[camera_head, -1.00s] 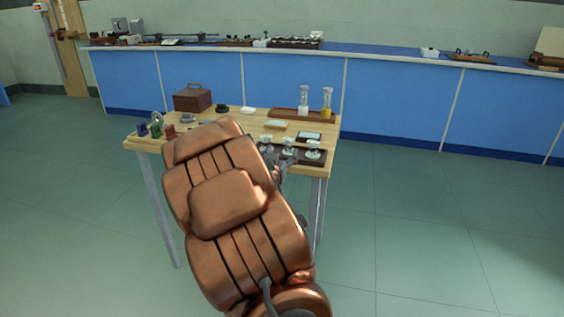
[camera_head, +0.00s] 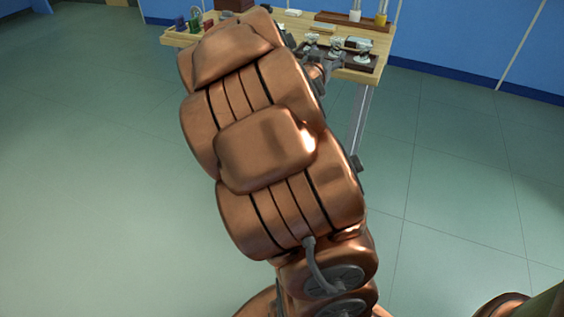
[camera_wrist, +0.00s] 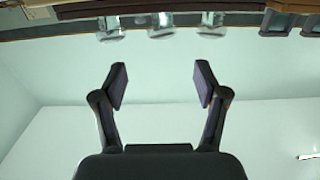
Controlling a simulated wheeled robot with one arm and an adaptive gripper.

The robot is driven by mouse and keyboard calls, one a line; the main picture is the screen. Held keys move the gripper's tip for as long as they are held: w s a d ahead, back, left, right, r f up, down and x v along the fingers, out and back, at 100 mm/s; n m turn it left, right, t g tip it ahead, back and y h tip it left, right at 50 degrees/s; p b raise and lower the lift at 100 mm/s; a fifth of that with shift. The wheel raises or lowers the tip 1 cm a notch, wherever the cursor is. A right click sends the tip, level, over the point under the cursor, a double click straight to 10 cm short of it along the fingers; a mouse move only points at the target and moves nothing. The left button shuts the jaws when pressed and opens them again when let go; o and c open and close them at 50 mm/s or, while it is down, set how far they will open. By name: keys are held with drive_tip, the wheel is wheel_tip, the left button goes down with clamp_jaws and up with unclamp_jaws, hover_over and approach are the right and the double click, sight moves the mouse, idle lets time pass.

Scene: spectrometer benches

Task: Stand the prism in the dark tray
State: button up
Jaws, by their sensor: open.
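The dark tray (camera_head: 353,64) lies at the front right of the wooden table in the head view. Several small pale pieces, one of them a pale piece (camera_head: 364,47) at the right, stand on or by it. I cannot tell which thing is the prism. My gripper (camera_wrist: 160,84) is open in the wrist view, with nothing between its fingers. Three clear, glassy pieces, including a middle piece (camera_wrist: 160,25), show beyond the fingertips at the top of that view, apart from them. In the head view my arm hides part of the table.
The wooden table (camera_head: 184,39) also bears a brown tray (camera_head: 340,22) with a yellow bottle (camera_head: 381,18) at the back. Small coloured things, among them a green one (camera_head: 195,24), stand at the left. Open floor (camera_head: 90,150) lies left and right of my arm.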

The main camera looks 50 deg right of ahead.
drive_tip(key=w+a+f+n+y, duration=0.1)
drive_tip(key=w+a+f+y, duration=0.15)
drive_tip(key=a, duration=0.25)
drive_tip(key=w+a+f+n+t+y, duration=0.1)
drive_tip(key=w+a+f+n+y, duration=0.15)
drive_tip(key=a+f, duration=0.2)
drive_tip(key=w+a+f+y, duration=0.2)
drive_tip(key=a+f+y, duration=0.1)
drive_tip(key=a, duration=0.3)
drive_tip(key=s+a+f+n+g+y, duration=0.1)
drive_tip(key=a+f+n+y, duration=0.15)
drive_tip(key=a, duration=0.35)
drive_tip(key=s+a+f+n+y, duration=0.1)
drive_tip(key=s+a+f+y, duration=0.15)
drive_tip(key=a, duration=0.45)
drive_tip(key=s+a+f+n+g+y, duration=0.3)
drive_tip(key=s+a+n+g+y, duration=0.1)
drive_tip(key=s+a, duration=0.85)
drive_tip(key=s+a+r+n+g, duration=0.1)
drive_tip(key=s+a+g, duration=0.1)
drive_tip(key=s, duration=0.5)
drive_tip(key=s+a+r+n+g, duration=0.1)
drive_tip(key=s+a+n+g, duration=0.1)
drive_tip(key=s, duration=0.5)
drive_tip(key=shift+a+r+g, duration=0.25)
drive_tip(key=shift+a+g, duration=0.4)
drive_tip(key=shift+g, duration=0.35)
drive_tip(key=shift+s, duration=0.1)
